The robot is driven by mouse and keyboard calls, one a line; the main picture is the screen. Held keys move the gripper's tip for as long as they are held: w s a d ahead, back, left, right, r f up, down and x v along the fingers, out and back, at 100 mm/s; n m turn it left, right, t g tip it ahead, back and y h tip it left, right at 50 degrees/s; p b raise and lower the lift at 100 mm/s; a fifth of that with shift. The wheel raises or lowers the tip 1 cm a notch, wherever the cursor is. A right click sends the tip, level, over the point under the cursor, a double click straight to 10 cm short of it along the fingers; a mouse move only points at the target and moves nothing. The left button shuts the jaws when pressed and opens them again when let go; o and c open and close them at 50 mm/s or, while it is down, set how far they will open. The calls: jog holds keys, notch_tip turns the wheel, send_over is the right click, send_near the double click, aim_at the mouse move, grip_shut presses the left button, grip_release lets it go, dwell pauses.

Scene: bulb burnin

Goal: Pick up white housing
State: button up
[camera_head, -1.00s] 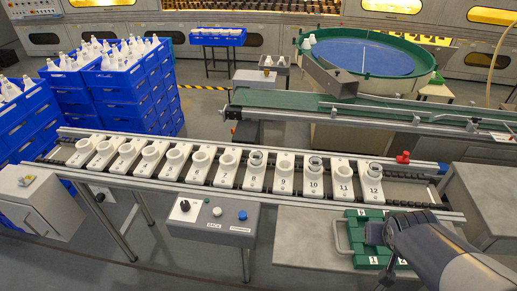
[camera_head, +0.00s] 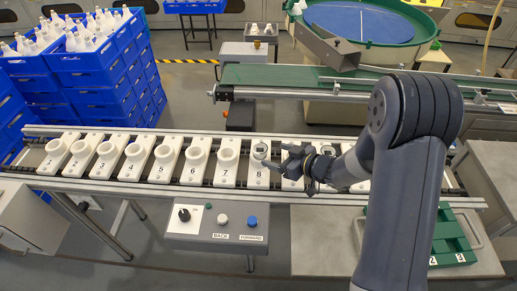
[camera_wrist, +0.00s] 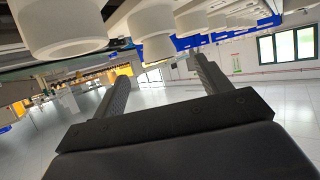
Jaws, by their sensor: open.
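White ring-shaped housings stand on numbered white plates along the conveyor, such as the housing on plate 7 (camera_head: 229,155) and the one on plate 5 (camera_head: 164,156). The cup on plate 8 (camera_head: 262,150) looks darker inside. My gripper (camera_head: 282,160) is open over the conveyor near plates 8 and 9, and hides part of the plates to the right. In the wrist view, my gripper's two fingers (camera_wrist: 158,85) are spread with nothing between them. White cylindrical housings (camera_wrist: 152,19) line the top of that view, beyond or beside the fingertips; contact cannot be told.
A control box (camera_head: 217,222) with knobs is at the conveyor's front. A green tray (camera_head: 452,246) lies on the front-right table, partly behind my arm. A green belt (camera_head: 300,76) runs behind.

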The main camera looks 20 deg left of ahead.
aim_at(256, 147)
jog(key=x, duration=0.4)
jog(key=shift+w+a+f, duration=0.1)
jog(key=shift+a, duration=0.15)
jog(key=shift+r+p+x, duration=0.15)
jog(key=shift+p+x, duration=0.25)
jog(key=shift+x, duration=0.95)
jog(key=shift+r+p+x, duration=0.15)
jog(key=shift+p+x, duration=0.2)
jog(key=shift+x, duration=1)
jog(key=shift+a, duration=0.1)
jog(key=shift+c, duration=0.2)
jog(key=c, duration=1)
